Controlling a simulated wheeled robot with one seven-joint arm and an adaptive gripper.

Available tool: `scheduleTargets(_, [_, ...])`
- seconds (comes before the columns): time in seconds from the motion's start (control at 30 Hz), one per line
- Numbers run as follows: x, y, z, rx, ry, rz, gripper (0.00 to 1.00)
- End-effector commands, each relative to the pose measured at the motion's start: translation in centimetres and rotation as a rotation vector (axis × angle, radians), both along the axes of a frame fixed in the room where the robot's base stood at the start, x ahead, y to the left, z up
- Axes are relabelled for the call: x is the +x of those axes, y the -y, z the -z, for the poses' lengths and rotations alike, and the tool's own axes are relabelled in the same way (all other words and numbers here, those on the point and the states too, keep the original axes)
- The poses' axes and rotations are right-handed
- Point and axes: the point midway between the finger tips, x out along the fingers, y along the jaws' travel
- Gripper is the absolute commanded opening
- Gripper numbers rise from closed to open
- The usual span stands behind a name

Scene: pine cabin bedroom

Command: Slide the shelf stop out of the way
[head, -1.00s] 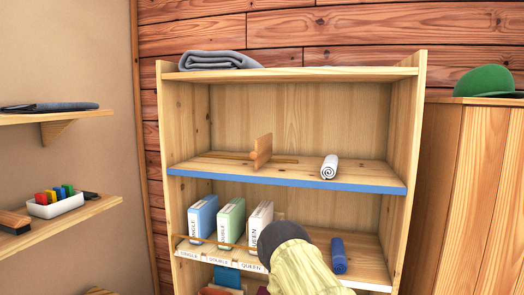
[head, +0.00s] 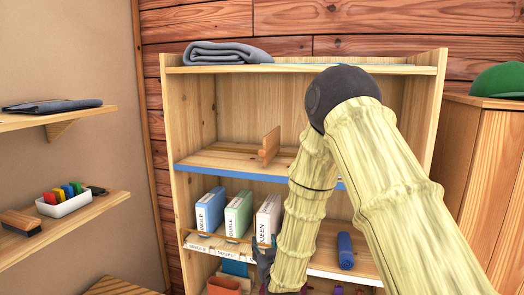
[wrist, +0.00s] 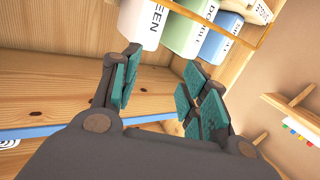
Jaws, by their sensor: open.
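The shelf stop (head: 270,146) is an upright wooden plate on the upper shelf (head: 215,161), by a slot running along the board. It shows only in the head view, standing left of my arm. My gripper (head: 264,254) is low in front of the middle shelf, near the right-hand white box, below the stop and apart from it; my arm partly hides it. In the wrist view my gripper (wrist: 158,80) is open, with nothing between its green-padded fingers.
White QUEEN (head: 269,218), green (head: 238,214) and blue (head: 209,211) boxes stand on the middle shelf behind a thin rail. A rolled blue towel (head: 345,250) lies to their right. My arm covers the right side.

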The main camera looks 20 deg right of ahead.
Motion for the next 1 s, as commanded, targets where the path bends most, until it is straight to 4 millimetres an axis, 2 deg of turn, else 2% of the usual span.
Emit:
scheduleTargets(0.03, [1.5, 0.3, -5.1, -0.008, 0.091, 0.013, 0.45])
scheduleTargets(0.1, [2.7, 0.5, -10.3, -0.018, 0.199, 0.030, 0.45])
scheduleTargets(0.2, [3.6, 0.9, -16.4, -0.029, 0.323, 0.051, 0.45])
scheduleTargets(0.3, [4.0, 1.1, -20.5, -0.037, 0.406, 0.067, 0.45])
scheduleTargets(0.4, [4.1, 1.2, -22.6, -0.042, 0.450, 0.076, 0.45])
scheduleTargets(0.57, [4.9, 1.4, -23.8, -0.043, 0.468, 0.080, 0.45])
scheduleTargets(1.0, [10.9, 2.7, -26.4, -0.042, 0.465, 0.080, 0.45])
